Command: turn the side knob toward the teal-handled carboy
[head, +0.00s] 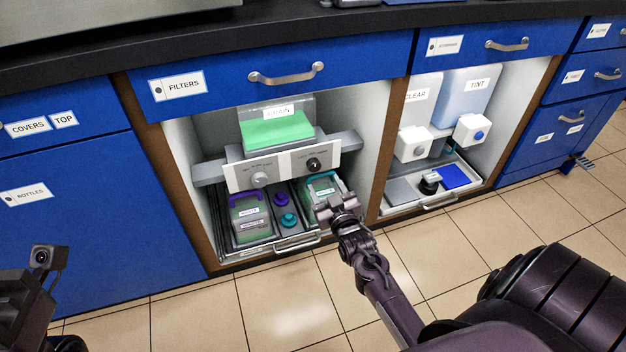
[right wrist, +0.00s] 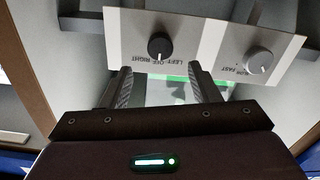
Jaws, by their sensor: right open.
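The side knob (head: 313,164) is black, on the right white panel of the cabinet's crossbar. In the right wrist view the black knob (right wrist: 159,46) shows inverted lettering "LEFT OFF RIGHT"; its pale mark points roughly at OFF. The teal-handled carboy (head: 322,190) stands below it on the right, partly hidden by my right gripper. A purple-handled carboy (head: 250,222) stands at the left. My right gripper (head: 335,200) is open, below and in front of the black knob. In the right wrist view its fingers (right wrist: 160,82) are apart, with nothing between them and not touching the knob.
A grey speed knob (head: 260,179) sits on the left panel; it also shows in the right wrist view (right wrist: 258,60). A green-filled vessel (head: 276,127) stands behind the crossbar. A brown cabinet divider (head: 378,185) is at the right. Open tiled floor (head: 270,310) lies in front.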

